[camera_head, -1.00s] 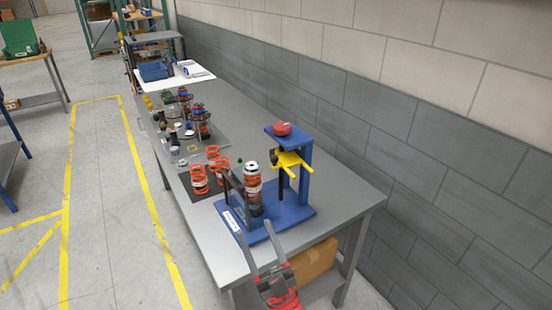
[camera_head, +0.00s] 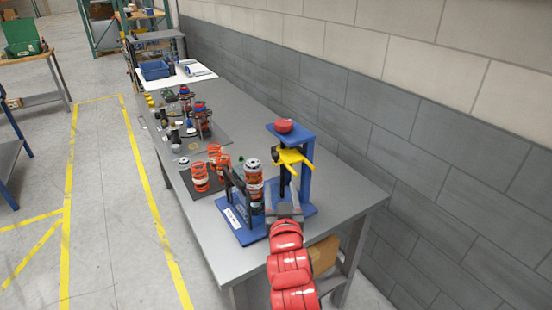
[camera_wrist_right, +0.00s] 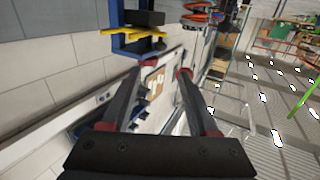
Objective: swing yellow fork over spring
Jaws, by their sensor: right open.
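The yellow fork (camera_head: 291,158) sits on the blue press stand (camera_head: 305,178), below its red knob (camera_head: 284,126). It also shows at the top of the right wrist view (camera_wrist_right: 145,36). The orange spring (camera_head: 253,188) stands upright on the blue fixture base, left of the fork and apart from it. My right gripper (camera_head: 285,205) is in front of the stand, below the fork. In the right wrist view its two fingers (camera_wrist_right: 166,68) are spread with nothing between them. The fork lies beyond the fingertips. My left gripper is not in view.
Loose orange springs (camera_head: 201,178) stand on a dark mat left of the fixture. More spring assemblies (camera_head: 203,121) stand farther back on the grey table (camera_head: 345,195). A block wall runs along the right side. A cardboard box (camera_head: 324,254) sits under the table.

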